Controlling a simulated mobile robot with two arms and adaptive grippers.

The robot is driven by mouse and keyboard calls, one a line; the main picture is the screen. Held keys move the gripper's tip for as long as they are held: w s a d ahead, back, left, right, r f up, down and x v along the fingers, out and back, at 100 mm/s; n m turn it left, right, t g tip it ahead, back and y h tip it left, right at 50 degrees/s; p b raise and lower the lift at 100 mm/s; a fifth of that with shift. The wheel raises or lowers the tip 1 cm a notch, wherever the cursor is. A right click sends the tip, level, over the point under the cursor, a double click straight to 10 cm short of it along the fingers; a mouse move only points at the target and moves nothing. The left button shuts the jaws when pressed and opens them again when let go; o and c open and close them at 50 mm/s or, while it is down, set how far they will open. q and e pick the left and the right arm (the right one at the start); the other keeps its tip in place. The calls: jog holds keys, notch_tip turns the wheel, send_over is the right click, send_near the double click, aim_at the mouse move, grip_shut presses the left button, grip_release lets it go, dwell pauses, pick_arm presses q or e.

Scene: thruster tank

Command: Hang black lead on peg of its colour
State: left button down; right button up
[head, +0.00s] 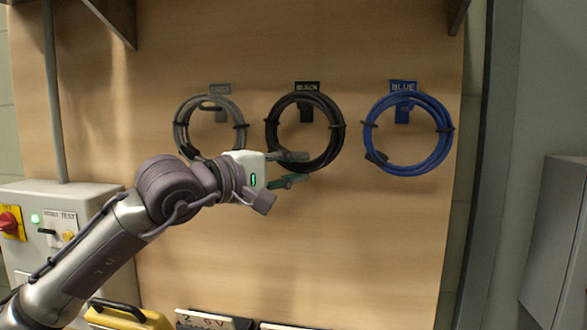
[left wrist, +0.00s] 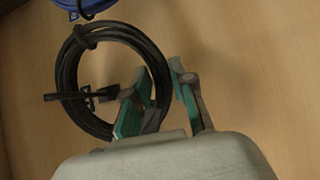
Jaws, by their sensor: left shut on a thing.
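The black lead (head: 271,140) is a tied coil against the wooden board, below the label BLACK (head: 307,86). A black peg (head: 306,113) shows inside its ring, with the top of the coil just under the label. Whether the coil rests on the peg I cannot tell. My left gripper (head: 303,167) is shut on the bottom of the coil. In the left wrist view the black lead (left wrist: 67,70) runs between the fingers (left wrist: 158,80), one inside the ring and one outside. My right gripper is not in view.
A grey lead (head: 181,125) hangs to the left under a grey label. A blue lead (head: 448,145) hangs to the right under the BLUE label (head: 403,86). A control box (head: 60,200) stands at left, a yellow case (head: 125,318) below. The board's lower right is clear.

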pick_arm(q)
jog(key=c, duration=0.9)
grip_release()
jog(key=shift+r, duration=0.1)
jog(key=shift+s, duration=0.1)
